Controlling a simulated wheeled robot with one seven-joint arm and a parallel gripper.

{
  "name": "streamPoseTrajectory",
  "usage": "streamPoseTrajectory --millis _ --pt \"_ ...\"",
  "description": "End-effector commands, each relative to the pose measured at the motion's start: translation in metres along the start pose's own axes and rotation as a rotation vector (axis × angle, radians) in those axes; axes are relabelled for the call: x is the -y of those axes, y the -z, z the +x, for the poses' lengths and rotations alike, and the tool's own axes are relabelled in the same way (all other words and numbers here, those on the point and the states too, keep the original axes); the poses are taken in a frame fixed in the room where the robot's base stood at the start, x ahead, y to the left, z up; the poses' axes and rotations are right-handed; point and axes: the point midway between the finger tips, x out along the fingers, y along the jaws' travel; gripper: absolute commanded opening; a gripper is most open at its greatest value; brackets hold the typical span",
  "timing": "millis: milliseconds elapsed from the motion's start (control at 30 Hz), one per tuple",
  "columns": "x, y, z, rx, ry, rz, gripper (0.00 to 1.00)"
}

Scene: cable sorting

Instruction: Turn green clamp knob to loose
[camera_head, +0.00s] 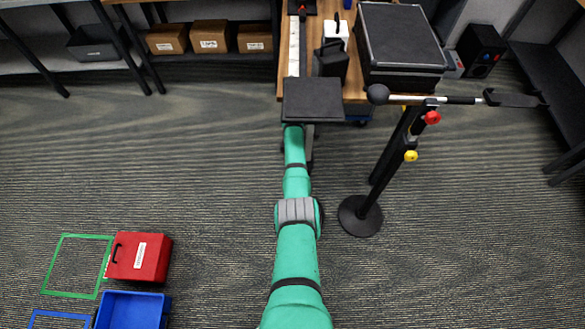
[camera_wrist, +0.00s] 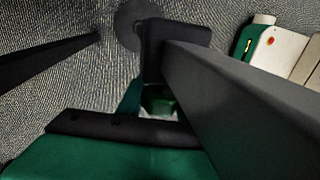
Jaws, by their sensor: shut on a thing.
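A black stand (camera_head: 386,168) with a round base stands right of my arm in the head view. It carries a red knob (camera_head: 432,117) and a yellow knob (camera_head: 411,156). The green clamp knob cannot be made out in the head view. In the wrist view, a small green piece (camera_wrist: 160,103), which looks like the green clamp knob, shows between dark finger parts. My gripper (camera_wrist: 157,98) is shut on it there. Much of it is hidden by the fingers, and its turn position cannot be told. My fingertips cannot be made out in the head view.
A wooden-topped bench (camera_head: 356,82) with a large black case (camera_head: 402,40) stands beyond my arm. A horizontal boom (camera_head: 455,99) tops the stand. A red box (camera_head: 139,257) and a blue bin (camera_head: 133,311) are at lower left. Open floor lies left and right of my arm.

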Motion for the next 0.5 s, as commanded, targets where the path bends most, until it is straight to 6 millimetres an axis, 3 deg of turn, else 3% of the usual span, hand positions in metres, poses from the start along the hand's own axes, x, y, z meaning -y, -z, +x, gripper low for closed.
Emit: streamPoseTrajectory --millis 67,100,167,500 --pt "-0.0002 -0.0001 -0.0013 0.000 0.001 0.001 0.10" --pt "-0.0001 -0.0001 -0.0013 0.000 0.001 0.001 0.40" --pt "0.0000 -0.0001 -0.0010 0.000 0.001 0.001 0.51" --pt "0.0004 0.0000 0.0003 0.000 -0.002 0.000 0.51"
